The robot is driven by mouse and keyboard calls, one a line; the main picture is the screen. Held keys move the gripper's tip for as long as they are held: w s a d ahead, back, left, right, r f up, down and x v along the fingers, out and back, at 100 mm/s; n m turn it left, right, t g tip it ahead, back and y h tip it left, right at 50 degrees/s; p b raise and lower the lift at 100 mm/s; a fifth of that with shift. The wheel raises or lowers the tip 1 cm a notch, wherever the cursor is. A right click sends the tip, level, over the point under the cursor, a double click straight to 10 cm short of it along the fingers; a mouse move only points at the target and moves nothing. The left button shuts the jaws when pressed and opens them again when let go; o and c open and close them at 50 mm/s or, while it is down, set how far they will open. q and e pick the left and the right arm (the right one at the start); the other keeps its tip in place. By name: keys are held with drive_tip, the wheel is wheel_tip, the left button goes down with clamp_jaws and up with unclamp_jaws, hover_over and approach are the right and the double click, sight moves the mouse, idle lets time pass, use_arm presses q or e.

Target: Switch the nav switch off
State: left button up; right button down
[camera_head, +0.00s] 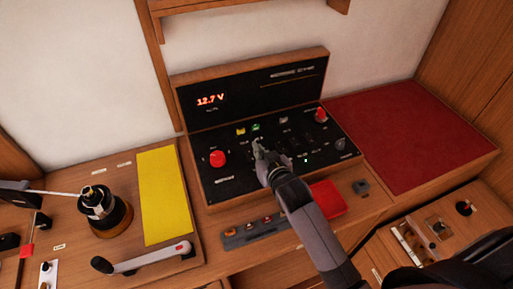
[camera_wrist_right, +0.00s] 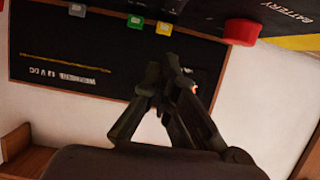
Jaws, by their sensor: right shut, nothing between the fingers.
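The black switch panel (camera_head: 235,181) has a small yellow switch (camera_head: 241,131), a green switch (camera_head: 256,127) and a grey switch (camera_head: 283,120) in a row. Their labels are too small to read, so I cannot tell which is the nav switch. My right gripper (camera_head: 258,149) is shut and empty, over the panel just in front of the yellow and green switches. It hides part of the panel. In the right wrist view the shut fingers (camera_wrist_right: 166,75) show below the yellow switch (camera_wrist_right: 163,28) and the green switch (camera_wrist_right: 135,21); contact cannot be told. My left gripper is not in view.
Red knobs stand at the panel's left (camera_head: 217,158) and right (camera_head: 321,115). Behind rises an upright display (camera_head: 211,100) reading 12.7 V. A winch (camera_head: 104,208), a yellow mat (camera_head: 163,195) and a crank handle (camera_head: 150,257) lie left. A red surface (camera_head: 405,120) is clear at right.

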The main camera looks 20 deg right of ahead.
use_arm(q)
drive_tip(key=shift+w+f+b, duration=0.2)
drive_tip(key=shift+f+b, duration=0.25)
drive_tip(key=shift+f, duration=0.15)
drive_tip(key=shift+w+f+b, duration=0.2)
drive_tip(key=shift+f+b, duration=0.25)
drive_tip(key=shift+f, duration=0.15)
use_arm(e)
drive_tip(key=s, duration=0.7)
drive_tip(key=shift+s+d+r, duration=0.15)
drive_tip(key=shift+d+r, duration=0.05)
drive_tip(key=shift+r, duration=0.15)
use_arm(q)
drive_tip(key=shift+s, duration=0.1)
